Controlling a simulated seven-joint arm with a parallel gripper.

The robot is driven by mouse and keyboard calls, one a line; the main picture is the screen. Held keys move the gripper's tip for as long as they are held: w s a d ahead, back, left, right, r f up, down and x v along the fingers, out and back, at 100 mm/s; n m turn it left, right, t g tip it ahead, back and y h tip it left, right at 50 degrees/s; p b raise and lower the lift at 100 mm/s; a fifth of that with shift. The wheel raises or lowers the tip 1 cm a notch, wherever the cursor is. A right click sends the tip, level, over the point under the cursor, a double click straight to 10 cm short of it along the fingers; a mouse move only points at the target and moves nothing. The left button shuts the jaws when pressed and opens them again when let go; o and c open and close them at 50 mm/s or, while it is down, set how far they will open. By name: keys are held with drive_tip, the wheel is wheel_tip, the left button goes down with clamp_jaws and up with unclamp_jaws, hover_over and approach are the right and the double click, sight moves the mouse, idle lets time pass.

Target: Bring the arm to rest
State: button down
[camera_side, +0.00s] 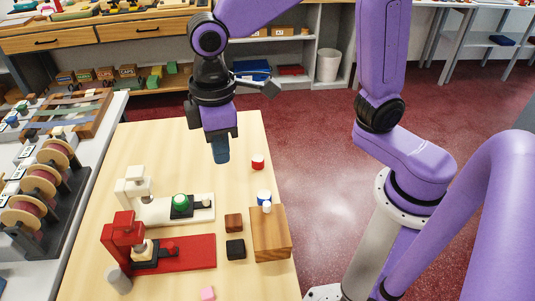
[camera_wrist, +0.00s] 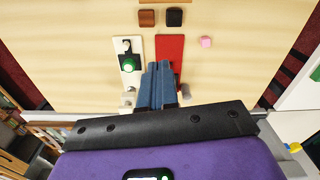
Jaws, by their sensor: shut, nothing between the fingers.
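My gripper (camera_side: 221,150) is shut and empty, with blue fingers pointing down above the far part of the wooden table (camera_side: 150,150). Its closed fingertips also show in the wrist view (camera_wrist: 158,66). No object touches the fingers in the side view. In the side view, my gripper hangs beyond the white stand (camera_side: 150,208), which carries a green round piece (camera_side: 180,201) on a black pad. A red stand (camera_side: 195,252) is nearer the camera.
A red and white cylinder (camera_side: 258,162) stands right of my gripper. A wooden block (camera_side: 270,235), a blue and white cylinder (camera_side: 264,196), a brown cube (camera_side: 233,222), a black cube (camera_side: 235,248), a pink cube (camera_side: 208,293) and a grey cylinder (camera_side: 118,280) are on the table.

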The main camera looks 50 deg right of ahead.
drive_tip(key=s+d+f+n, duration=0.1)
drive_tip(key=s+d+f, duration=0.2)
drive_tip(key=s+d, duration=1.2)
drive_tip(key=d, duration=0.2)
drive_tip(key=shift+d+n, duration=0.3)
